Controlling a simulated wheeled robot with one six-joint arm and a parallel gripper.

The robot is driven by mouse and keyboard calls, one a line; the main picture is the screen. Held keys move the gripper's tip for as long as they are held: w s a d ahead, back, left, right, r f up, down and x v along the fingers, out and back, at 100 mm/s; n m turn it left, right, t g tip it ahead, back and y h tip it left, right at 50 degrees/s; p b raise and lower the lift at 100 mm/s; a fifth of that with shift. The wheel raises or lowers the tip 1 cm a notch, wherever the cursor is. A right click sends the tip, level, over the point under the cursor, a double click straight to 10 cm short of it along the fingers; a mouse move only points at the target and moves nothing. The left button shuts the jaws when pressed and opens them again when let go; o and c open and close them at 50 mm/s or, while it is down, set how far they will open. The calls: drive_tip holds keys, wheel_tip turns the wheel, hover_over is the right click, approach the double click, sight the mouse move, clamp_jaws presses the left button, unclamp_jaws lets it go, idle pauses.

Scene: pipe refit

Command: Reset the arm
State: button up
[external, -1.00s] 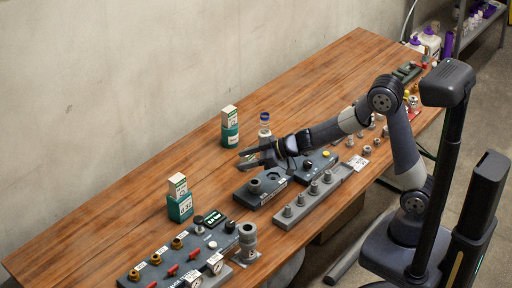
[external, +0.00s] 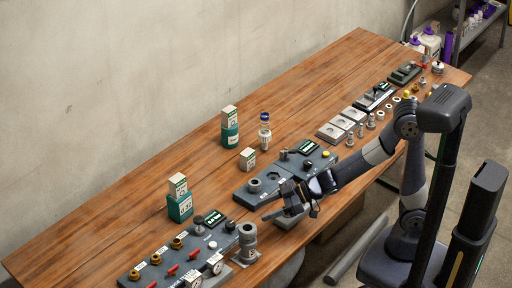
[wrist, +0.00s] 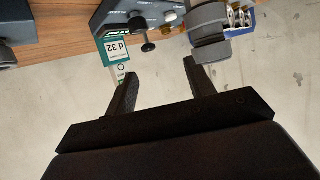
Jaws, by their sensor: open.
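My gripper (external: 268,207) is open with nothing visible between its fingers. In the external view it hangs over the front side of the wooden table, in front of a dark fixture plate (external: 256,186). A green-and-white box marked "d 32" (wrist: 115,50) shows beyond the left finger, and a grey pipe fitting (wrist: 209,28) beyond the right one.
A valve panel with red levers (external: 172,262) and a grey flanged pipe piece (external: 247,240) stand at the table's lower left. Green-and-white boxes (external: 180,205) (external: 229,130), a small box (external: 247,159) and a bottle (external: 265,132) stand farther back. The table's back strip (external: 300,85) is clear.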

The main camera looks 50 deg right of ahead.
drive_tip(key=shift+w+f+b, duration=0.1)
drive_tip(key=shift+f+b, duration=0.45)
drive_tip(key=shift+f, duration=1.55)
